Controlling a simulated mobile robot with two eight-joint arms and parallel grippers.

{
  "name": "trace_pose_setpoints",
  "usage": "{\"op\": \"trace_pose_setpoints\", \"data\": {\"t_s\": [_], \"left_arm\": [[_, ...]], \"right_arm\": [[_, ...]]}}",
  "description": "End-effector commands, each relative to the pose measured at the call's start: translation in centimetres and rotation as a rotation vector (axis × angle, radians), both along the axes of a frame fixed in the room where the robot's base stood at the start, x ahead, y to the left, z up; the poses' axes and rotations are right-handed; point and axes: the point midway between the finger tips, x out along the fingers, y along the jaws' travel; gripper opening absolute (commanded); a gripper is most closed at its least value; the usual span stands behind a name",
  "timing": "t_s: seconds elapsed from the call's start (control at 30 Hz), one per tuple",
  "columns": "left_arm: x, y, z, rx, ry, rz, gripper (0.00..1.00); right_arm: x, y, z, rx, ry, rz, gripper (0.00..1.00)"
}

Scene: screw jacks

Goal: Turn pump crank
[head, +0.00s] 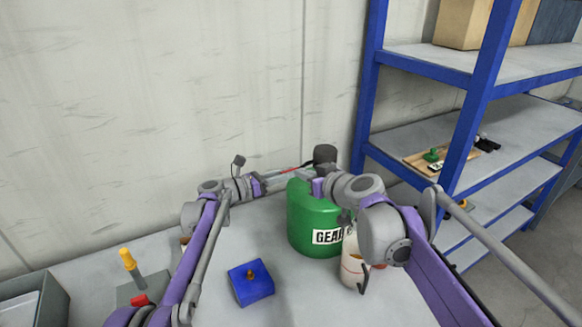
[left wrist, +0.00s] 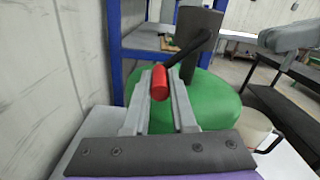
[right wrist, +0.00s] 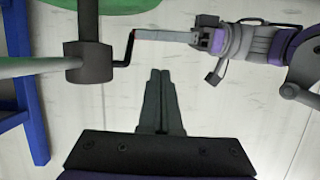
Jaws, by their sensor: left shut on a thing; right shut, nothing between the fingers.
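A green drum (head: 308,212) with a white label reading "GEA…" stands on the bench. A dark pump head (head: 325,154) rises from its top, and it also shows in the left wrist view (left wrist: 197,38) and the right wrist view (right wrist: 89,62). A black crank arm (left wrist: 188,49) with a red handle (left wrist: 159,83) juts from the pump head. My left gripper (head: 288,171) is shut on the red handle, which lies between its fingers. My right gripper (right wrist: 158,75) is shut and empty, apart from the crank, and its arm reaches across in front of the drum.
A blue block (head: 250,283) with a small knob sits on the bench left of the drum. A pale container (head: 352,272) stands beside the drum, partly behind my right arm. A yellow-handled tool (head: 131,264) stands at the left. Blue shelving (head: 470,125) rises at the right.

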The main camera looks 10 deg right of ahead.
Motion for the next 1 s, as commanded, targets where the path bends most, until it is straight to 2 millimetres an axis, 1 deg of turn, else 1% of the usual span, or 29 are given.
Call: {"op": "trace_pose_setpoints", "data": {"t_s": [0.03,0.1,0.27,0.37,0.47,0.6,0.8,0.9,1.0], "left_arm": [[0.0,0.0,0.0,-0.001,0.001,0.002,0.00],[0.1,0.0,0.0,-0.001,0.001,0.002,0.00],[0.1,0.0,0.0,-0.002,0.000,0.002,0.00],[0.1,0.0,0.0,-0.002,0.000,0.002,0.00],[0.0,0.0,0.0,-0.002,0.000,0.001,0.00],[0.0,0.0,0.0,-0.001,0.001,0.001,0.00],[0.0,0.0,0.0,-0.001,0.001,0.001,0.00],[0.1,0.0,0.0,-0.001,0.001,0.002,0.00],[0.0,0.1,0.0,-0.001,0.001,0.002,0.00]], "right_arm": [[1.2,-0.2,0.5,0.001,-0.022,-0.009,0.00],[2.4,-0.5,1.1,0.001,-0.047,-0.019,0.00],[3.8,-0.5,1.5,-0.002,-0.070,-0.028,0.00],[4.9,-0.1,1.2,-0.002,-0.071,-0.028,0.00],[6.4,0.5,0.7,-0.003,-0.072,-0.028,0.00],[9.1,1.7,-0.1,-0.002,-0.071,-0.027,0.00],[12.5,3.1,-1.1,-0.001,-0.070,-0.027,0.00],[11.4,2.6,-2.5,-0.002,-0.070,-0.028,0.00],[10.7,2.3,-3.5,-0.002,-0.070,-0.028,0.00]]}}
